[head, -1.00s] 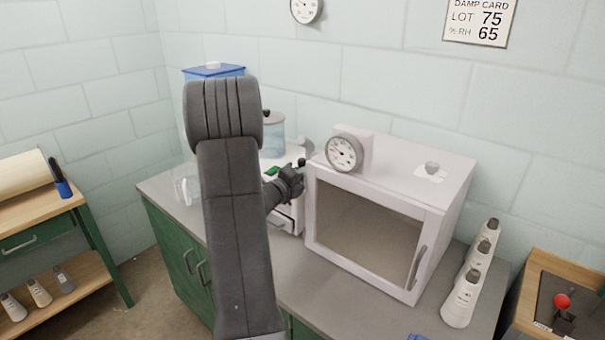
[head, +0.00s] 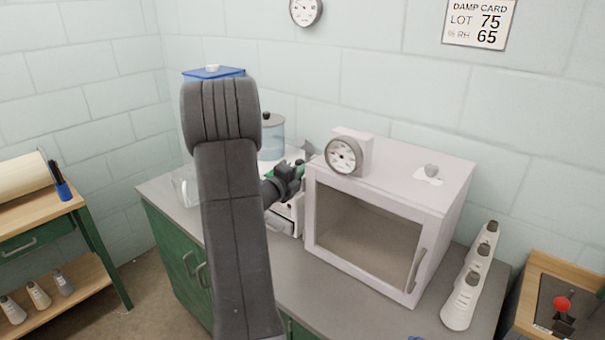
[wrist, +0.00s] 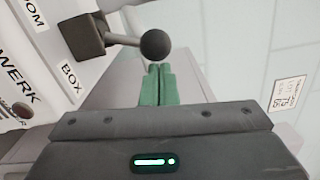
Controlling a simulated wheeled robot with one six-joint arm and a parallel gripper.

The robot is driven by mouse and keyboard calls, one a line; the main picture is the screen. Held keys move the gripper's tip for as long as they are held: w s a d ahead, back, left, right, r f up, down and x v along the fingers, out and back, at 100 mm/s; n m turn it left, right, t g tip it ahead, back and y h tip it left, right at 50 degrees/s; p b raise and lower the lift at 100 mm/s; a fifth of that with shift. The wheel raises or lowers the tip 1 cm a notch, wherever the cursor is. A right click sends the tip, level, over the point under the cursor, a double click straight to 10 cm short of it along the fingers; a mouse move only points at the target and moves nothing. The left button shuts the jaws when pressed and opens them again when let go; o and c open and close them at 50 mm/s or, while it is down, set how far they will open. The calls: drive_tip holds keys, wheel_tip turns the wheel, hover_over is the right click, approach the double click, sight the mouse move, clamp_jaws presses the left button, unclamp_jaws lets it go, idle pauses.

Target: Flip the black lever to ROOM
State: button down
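The black lever (wrist: 125,40) shows in the wrist view, a rod with a round ball knob (wrist: 156,45) standing out from a square black block on a white panel. A BOX label (wrist: 70,75) is below the block, and a label ending in "OM" (wrist: 34,14) is at the upper left. My gripper (wrist: 157,72) has its green fingers together with nothing visible between them. The fingertips are just below the knob in the picture; I cannot tell whether they touch it. In the head view my gripper (head: 297,166) is beside the white unit, partly hidden by my arm.
A white cabinet (head: 312,225) with a glass door stands right of my gripper, with a round gauge (head: 343,156) on top. The front counter (head: 330,300) is mostly clear.

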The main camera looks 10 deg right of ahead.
drive_tip(key=n, duration=0.1)
drive_tip(key=w+a+r+n+p, duration=0.1)
drive_tip(key=n, duration=0.1)
drive_tip(key=shift+w+a+r, duration=0.15)
drive_tip(key=shift+w+r, duration=0.15)
drive_tip(key=w+n, duration=0.1)
drive_tip(key=a+n+p, duration=0.1)
drive_tip(key=n, duration=0.1)
drive_tip(key=shift+w+a+r+n, duration=0.2)
drive_tip(key=shift+w+r+n, duration=0.1)
drive_tip(key=shift+w, duration=0.1)
drive_tip(key=shift+w+a+n, duration=0.2)
drive_tip(key=shift+w+n, duration=0.05)
drive_tip(key=shift+n, duration=0.15)
drive_tip(key=shift+w+a+f+b, duration=0.15)
drive_tip(key=shift+w+a+b, duration=0.2)
drive_tip(key=shift+w+a, duration=0.3)
drive_tip(key=shift+w, duration=0.1)
